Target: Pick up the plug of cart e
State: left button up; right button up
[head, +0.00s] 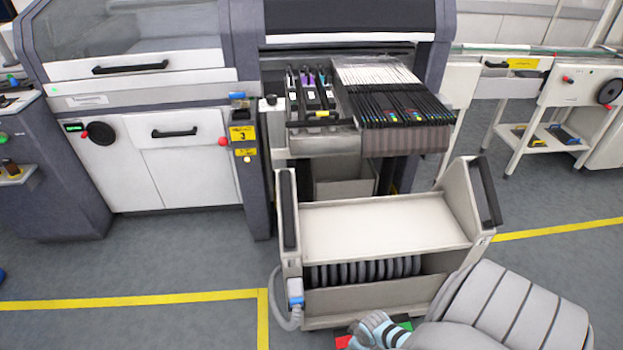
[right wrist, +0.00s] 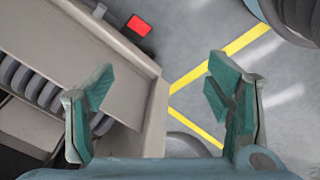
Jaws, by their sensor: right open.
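A beige cart (head: 380,226) stands in front of the feeder machine; I cannot read a letter on it. A grey and blue plug (head: 295,288) sits at its left front corner, with a ribbed grey cable (head: 285,323) looping below. My right arm comes in from the lower right of the head view, its wrist low in front of the cart. My right gripper (right wrist: 160,92) is open and empty in the right wrist view, fingers spread beside the cart's edge (right wrist: 145,78). I cannot make out the plug in that view. My left gripper is out of view.
Black feeders (head: 405,108) fill the machine's bank behind the cart. A white cabinet (head: 175,155) stands at left and a side table (head: 545,137) at right. Yellow lines (head: 130,301) mark the grey floor. A red patch (right wrist: 138,25) shows near the cart. Floor left of the cart is clear.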

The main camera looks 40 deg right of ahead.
jog(key=w+d+r+n+t+y+b, duration=0.1)
jog(key=w+d+r, duration=0.15)
jog(key=w, duration=0.35)
jog(key=w+d+r+n+b, duration=0.1)
jog(key=w+r, duration=0.3)
jog(key=w, duration=0.2)
jog(key=n+y+b, duration=0.3)
jog(key=n, duration=0.4)
send_near(298, 287)
jog(key=shift+y, duration=0.3)
jog(key=b+x, duration=0.1)
jog(key=x, duration=0.3)
jog(key=b+x, duration=0.2)
jog(key=x, duration=0.2)
jog(key=b+x, duration=0.1)
jog(key=x, duration=0.3)
jog(key=shift+d+f+b, duration=0.2)
jog(key=shift+d+b, duration=0.05)
jog(key=shift+b, duration=0.15)
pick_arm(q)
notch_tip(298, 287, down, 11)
pick_arm(e)
jog(key=shift+r, duration=0.1)
jog(key=c, duration=1.7)
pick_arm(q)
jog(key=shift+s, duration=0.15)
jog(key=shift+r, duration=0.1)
pick_arm(e)
jog(key=shift+r, duration=0.1)
